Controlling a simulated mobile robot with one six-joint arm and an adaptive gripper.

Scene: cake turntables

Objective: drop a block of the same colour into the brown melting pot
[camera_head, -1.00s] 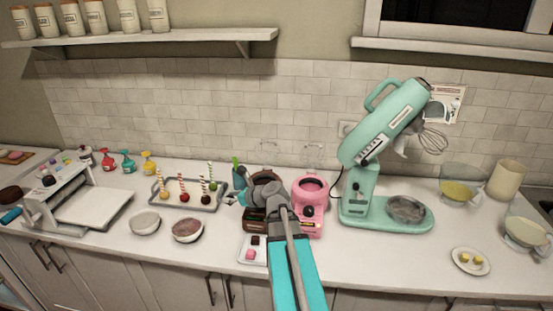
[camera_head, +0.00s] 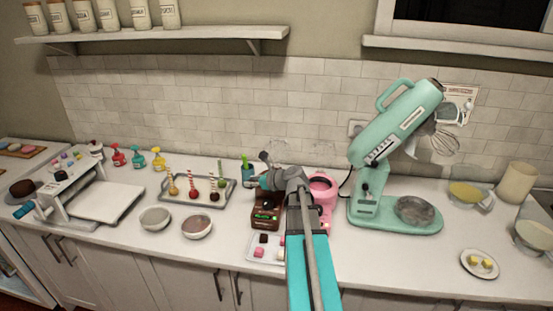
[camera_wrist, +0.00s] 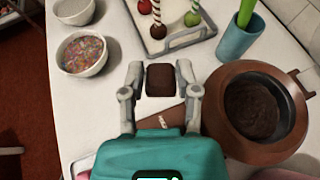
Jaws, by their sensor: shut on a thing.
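My gripper (camera_wrist: 160,82) is shut on a brown block (camera_wrist: 160,79), held between its two grey fingers above the counter. The brown melting pot (camera_wrist: 215,128) is just right of the gripper in the wrist view, with dark brown melt (camera_wrist: 260,108) inside its round bowl. The block is left of the bowl rim, not over the opening. In the head view my gripper (camera_head: 254,183) is at the brown pot's (camera_head: 265,212) upper left, and my arm hides part of the pot. The held block cannot be made out there.
A pink melting pot (camera_head: 323,190) stands right of the brown one, partly behind my arm. A small tray (camera_head: 250,259) with several blocks lies in front. A teal cup (camera_wrist: 236,42), cake-pop tray (camera_head: 222,202) and bowls (camera_head: 155,218) are nearby. A mint mixer (camera_head: 370,205) stands right.

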